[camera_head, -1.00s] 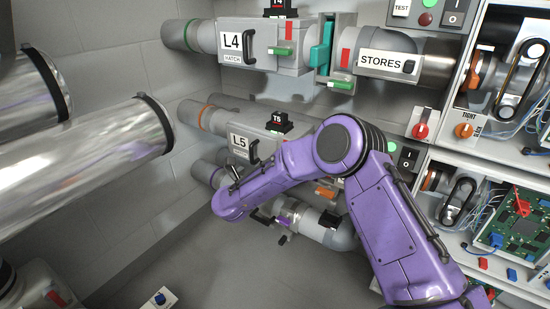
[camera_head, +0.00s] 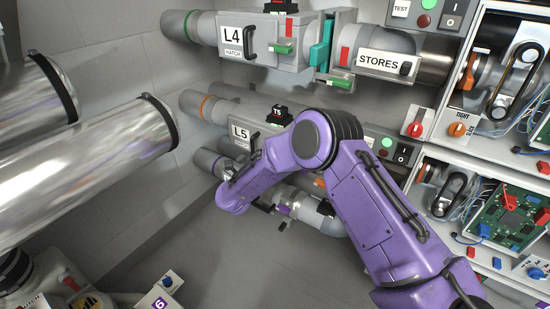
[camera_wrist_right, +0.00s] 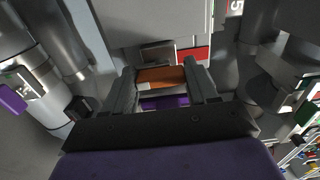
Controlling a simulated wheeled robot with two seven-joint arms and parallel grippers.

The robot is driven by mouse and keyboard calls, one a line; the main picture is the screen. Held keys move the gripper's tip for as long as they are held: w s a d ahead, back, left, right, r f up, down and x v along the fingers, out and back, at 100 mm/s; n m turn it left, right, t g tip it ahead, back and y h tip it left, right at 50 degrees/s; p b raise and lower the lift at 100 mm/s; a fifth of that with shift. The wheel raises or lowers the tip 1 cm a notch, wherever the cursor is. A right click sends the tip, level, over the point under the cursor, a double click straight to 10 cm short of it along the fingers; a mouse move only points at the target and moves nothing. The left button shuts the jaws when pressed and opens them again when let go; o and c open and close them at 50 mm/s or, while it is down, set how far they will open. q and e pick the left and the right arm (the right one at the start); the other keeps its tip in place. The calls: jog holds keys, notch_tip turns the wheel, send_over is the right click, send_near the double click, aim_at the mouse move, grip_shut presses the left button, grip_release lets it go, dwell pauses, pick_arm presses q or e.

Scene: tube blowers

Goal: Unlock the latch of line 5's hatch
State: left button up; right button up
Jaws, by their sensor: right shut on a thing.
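The line 5 hatch (camera_head: 240,134), marked L5, is a grey box on the pipe with a black handle, and my purple right arm covers part of it in the head view. In the right wrist view my right gripper (camera_wrist_right: 160,75) has its two dark fingers on either side of an orange latch (camera_wrist_right: 158,82). The fingers are shut on it. A red strip (camera_wrist_right: 194,54) shows on the grey face beside the latch. The latch and my right fingertips are hidden behind my arm in the head view. My left gripper is not in view.
Line 4's hatch (camera_head: 232,38) with a green latch (camera_head: 283,48) sits above. A black T5 block (camera_head: 278,113) stands on top of line 5. Another pipe (camera_head: 300,204) runs below. Large shiny pipes (camera_head: 90,165) fill the left. The floor below is open.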

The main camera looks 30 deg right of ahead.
jog(key=shift+f, duration=0.15)
jog(key=o, duration=1.1)
jog(key=shift+c, duration=0.2)
jog(key=v, duration=1)
jog(key=shift+s+a+p, duration=0.15)
jog(key=shift+a+p, duration=0.1)
jog(key=shift+p, duration=0.05)
